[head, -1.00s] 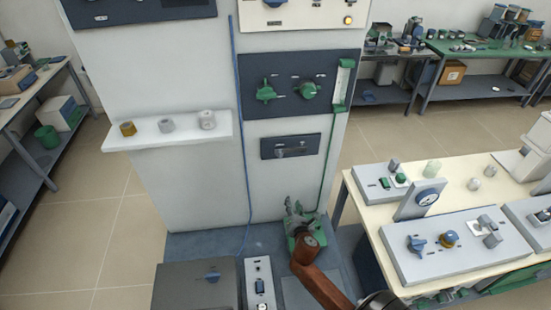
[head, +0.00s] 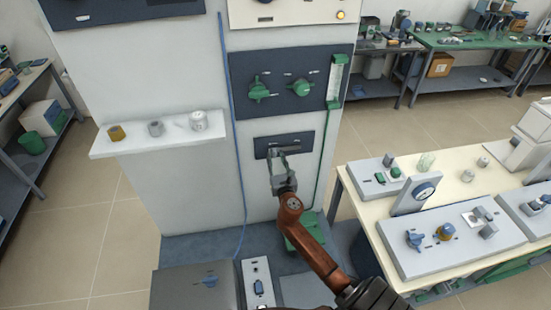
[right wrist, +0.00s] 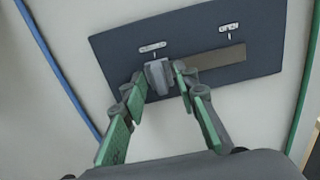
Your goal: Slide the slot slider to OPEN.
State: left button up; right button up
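The slot slider is a small grey block (right wrist: 159,77) on a dark panel (right wrist: 110,50) in the right wrist view. It sits toward the left end of a brownish slot (right wrist: 222,57), whose bare part shows to its right. Two small labels sit above the slot; I cannot read them. My right gripper (right wrist: 161,84) is open, with one green-padded finger on each side of the slider. I cannot tell if either fingertip touches it. In the head view my right gripper (head: 277,157) is in front of the panel (head: 302,141) and hides the slider. My left gripper is out of view.
Above is a panel with two green knobs (head: 300,87) and a flow tube (head: 337,78). A blue hose (head: 233,130) runs left of the slot panel and a green one (head: 321,165) right. A shelf (head: 130,149) juts out at left; a bench (head: 352,176) stands at right.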

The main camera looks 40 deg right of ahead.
jog(key=shift+w, duration=0.1)
jog(key=shift+c, duration=0.2)
grip_shut()
dwell(0.5)
